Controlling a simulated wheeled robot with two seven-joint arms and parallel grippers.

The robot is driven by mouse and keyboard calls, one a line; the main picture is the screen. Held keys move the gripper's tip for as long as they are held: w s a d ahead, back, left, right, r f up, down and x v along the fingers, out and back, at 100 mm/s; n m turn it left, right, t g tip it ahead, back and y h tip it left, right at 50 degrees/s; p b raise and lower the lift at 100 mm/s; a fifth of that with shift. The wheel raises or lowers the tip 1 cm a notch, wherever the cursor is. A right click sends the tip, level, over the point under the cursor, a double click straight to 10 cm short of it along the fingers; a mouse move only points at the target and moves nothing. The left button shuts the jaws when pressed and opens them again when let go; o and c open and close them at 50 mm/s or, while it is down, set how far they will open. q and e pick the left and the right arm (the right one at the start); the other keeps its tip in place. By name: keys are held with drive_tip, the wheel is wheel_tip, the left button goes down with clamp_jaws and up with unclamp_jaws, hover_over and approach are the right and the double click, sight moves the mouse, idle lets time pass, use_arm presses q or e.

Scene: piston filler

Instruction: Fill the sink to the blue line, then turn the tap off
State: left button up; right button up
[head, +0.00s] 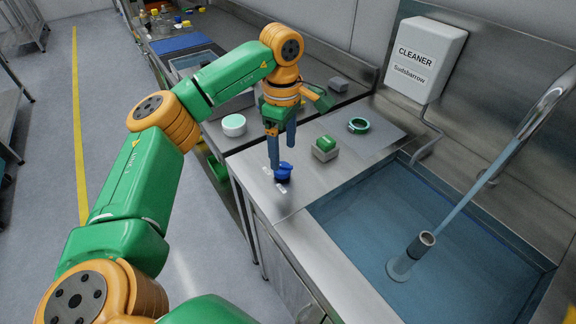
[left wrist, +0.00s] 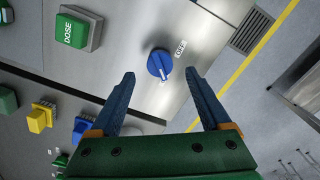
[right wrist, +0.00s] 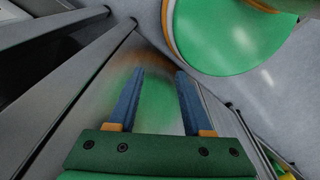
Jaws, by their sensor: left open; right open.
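The blue tap knob (head: 283,172) stands on the steel counter left of the sink (head: 330,235). My left gripper (head: 281,158) is open above the knob, fingers pointing down. In the left wrist view the knob (left wrist: 160,65) lies between and beyond the fingertips, apart from them, with an OFF label (left wrist: 180,46) beside it. A spout (head: 548,100) pours a stream of water (head: 475,185) toward an upright pipe (head: 426,243). Water (head: 450,275) covers the sink's bottom. A dark blue line (head: 440,182) runs along the back wall; its exact gap to the water is unclear. My right gripper (right wrist: 158,72) is open and empty.
A green DOSE button (head: 325,145) on a grey box, a green ring (head: 358,125) and a white-and-mint round item (head: 234,125) are on the counter. A CLEANER dispenser (head: 425,60) hangs on the wall. The right wrist view shows a steel panel close by.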

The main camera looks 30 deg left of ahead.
sight(283, 166)
use_arm(q)
wheel_tip(283, 166, down, 6)
drive_tip(key=shift+r, duration=0.25)
clamp_jaws()
drive_tip(key=n, duration=0.2)
drive_tip(key=n+p, duration=0.1)
drive_tip(key=n, duration=0.1)
drive_tip(key=shift+w+r+p, duration=0.15)
drive_tip(key=shift+p, duration=0.15)
drive_tip(key=n+p, duration=0.1)
drive_tip(key=n, duration=0.3)
drive_tip(key=shift+a+n, duration=0.1)
drive_tip(key=shift+n, duration=0.2)
drive_tip(key=n+p, duration=0.1)
drive_tip(key=n, duration=0.3)
drive_tip(key=shift+w, duration=0.1)
drive_tip(key=n+p, duration=0.1)
drive_tip(key=n, duration=0.4)
drive_tip(key=shift+a, duration=0.15)
drive_tip(key=shift+n, duration=0.3)
